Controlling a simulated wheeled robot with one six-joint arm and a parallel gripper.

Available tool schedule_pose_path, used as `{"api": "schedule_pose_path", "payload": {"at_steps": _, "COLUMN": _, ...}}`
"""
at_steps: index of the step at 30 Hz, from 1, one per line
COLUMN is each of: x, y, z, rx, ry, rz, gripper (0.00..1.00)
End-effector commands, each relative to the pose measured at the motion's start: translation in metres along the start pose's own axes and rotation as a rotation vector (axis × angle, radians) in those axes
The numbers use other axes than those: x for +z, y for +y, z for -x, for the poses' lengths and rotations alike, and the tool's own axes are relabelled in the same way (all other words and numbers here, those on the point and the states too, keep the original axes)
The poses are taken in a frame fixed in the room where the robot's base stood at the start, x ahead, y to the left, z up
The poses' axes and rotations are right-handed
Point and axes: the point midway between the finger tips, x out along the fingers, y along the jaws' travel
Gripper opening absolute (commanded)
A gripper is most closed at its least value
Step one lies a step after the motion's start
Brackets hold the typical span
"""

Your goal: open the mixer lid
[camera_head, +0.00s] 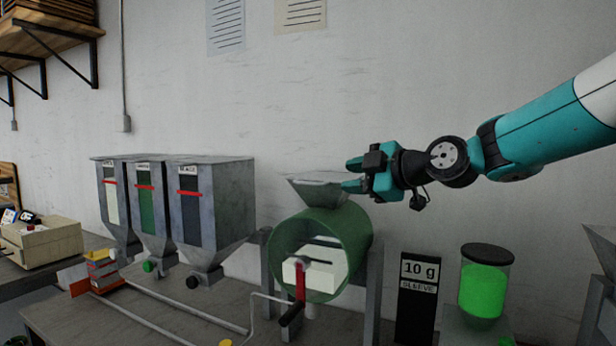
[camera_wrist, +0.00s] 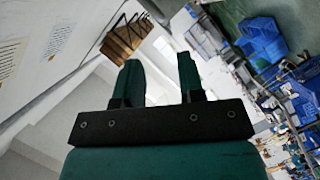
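The mixer is a translucent green drum (camera_head: 352,232) lying on its side in a grey stand, with a red crank arm (camera_head: 300,283) on its front. A grey hopper-shaped piece with a flat top, which looks like the lid (camera_head: 318,189), sits on top of the drum. My gripper (camera_head: 352,174) is at the right edge of this piece, its fingers pointing left. The lower finger overlaps that edge in the head view; I cannot tell whether they touch. In the wrist view the two fingers (camera_wrist: 160,78) are apart with nothing seen between them.
Three grey bins (camera_head: 222,212) stand to the left on the bench (camera_head: 120,318). A black "10 g sleeve" sign (camera_head: 418,300) and a jar of bright green material (camera_head: 484,290) stand right of the mixer. The wall (camera_head: 420,70) is close behind.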

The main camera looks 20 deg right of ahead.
Motion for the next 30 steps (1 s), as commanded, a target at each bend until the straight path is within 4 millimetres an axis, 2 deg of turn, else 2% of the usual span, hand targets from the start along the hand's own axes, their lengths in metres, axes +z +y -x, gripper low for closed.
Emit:
{"api": "schedule_pose_path", "payload": {"at_steps": 1, "x": -0.004, "y": 0.001, "z": -0.012, "rx": -0.008, "ry": 0.004, "rz": -0.002, "gripper": 0.36}}
{"api": "schedule_pose_path", "payload": {"at_steps": 9, "x": -0.004, "y": 0.001, "z": -0.074, "rx": -0.007, "ry": 0.002, "rz": -0.003, "gripper": 0.36}}
{"api": "schedule_pose_path", "payload": {"at_steps": 15, "x": -0.002, "y": 0.001, "z": -0.108, "rx": -0.004, "ry": -0.001, "rz": -0.003, "gripper": 0.36}}
{"api": "schedule_pose_path", "payload": {"at_steps": 21, "x": -0.001, "y": -0.001, "z": -0.123, "rx": -0.003, "ry": -0.001, "rz": -0.003, "gripper": 0.36}}
{"api": "schedule_pose_path", "payload": {"at_steps": 29, "x": 0.0, "y": -0.001, "z": -0.125, "rx": -0.002, "ry": -0.001, "rz": -0.002, "gripper": 0.36}}
{"api": "schedule_pose_path", "payload": {"at_steps": 30, "x": 0.0, "y": -0.001, "z": -0.125, "rx": -0.002, "ry": -0.001, "rz": -0.002, "gripper": 0.34}}
